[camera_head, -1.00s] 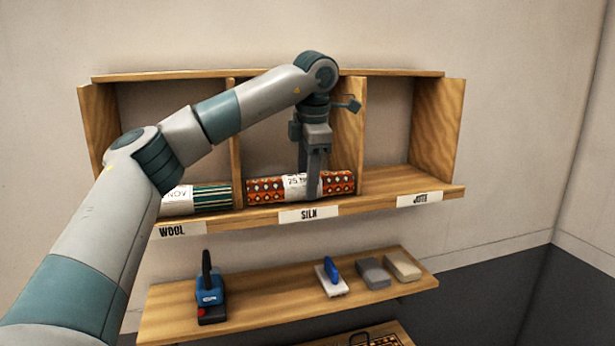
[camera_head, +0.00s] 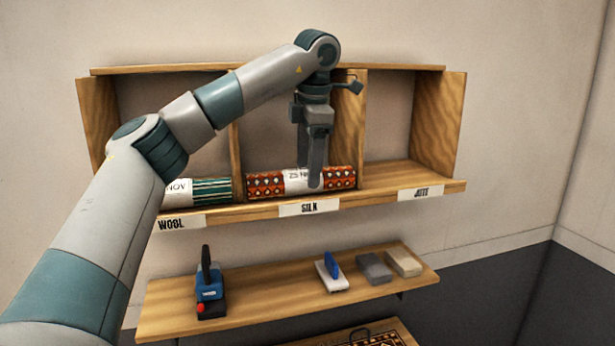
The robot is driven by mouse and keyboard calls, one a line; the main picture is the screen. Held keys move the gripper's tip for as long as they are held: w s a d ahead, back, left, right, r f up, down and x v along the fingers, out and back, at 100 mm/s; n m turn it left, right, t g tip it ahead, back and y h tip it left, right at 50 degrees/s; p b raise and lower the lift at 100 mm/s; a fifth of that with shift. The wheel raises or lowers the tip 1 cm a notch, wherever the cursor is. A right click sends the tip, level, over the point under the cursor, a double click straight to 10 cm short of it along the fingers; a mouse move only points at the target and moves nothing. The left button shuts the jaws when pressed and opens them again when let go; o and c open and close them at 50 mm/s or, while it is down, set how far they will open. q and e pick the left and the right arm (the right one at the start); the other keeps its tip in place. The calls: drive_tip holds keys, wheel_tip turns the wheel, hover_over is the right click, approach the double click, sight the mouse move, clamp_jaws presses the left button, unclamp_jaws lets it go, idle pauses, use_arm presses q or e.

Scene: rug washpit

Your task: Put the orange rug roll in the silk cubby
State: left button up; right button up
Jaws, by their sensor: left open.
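The orange rug roll (camera_head: 266,186), patterned in orange and dark with a white label band, lies on its side in the middle cubby. That silk cubby (camera_head: 270,125) has a SILK label (camera_head: 309,208) on its front edge. My left gripper (camera_head: 313,184) points down in front of the roll's right half, with its fingers overlapping it in the picture. The gripper is open; whether the fingers touch the roll I cannot tell. They hide part of the roll and its label band. My right gripper is not in view.
A green striped roll (camera_head: 205,191) lies in the wool cubby at the left, partly behind my arm. The jute cubby (camera_head: 390,172) is empty. The lower shelf (camera_head: 260,296) holds a blue tool (camera_head: 208,285), a blue-handled brush (camera_head: 332,272) and two blocks (camera_head: 388,264).

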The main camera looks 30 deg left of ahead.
use_arm(q)
drive_tip(key=b+v, duration=0.1)
drive_tip(key=v, duration=0.8)
drive_tip(key=shift+r, duration=0.35)
drive_tip(key=shift+d, duration=0.1)
idle(1.4)
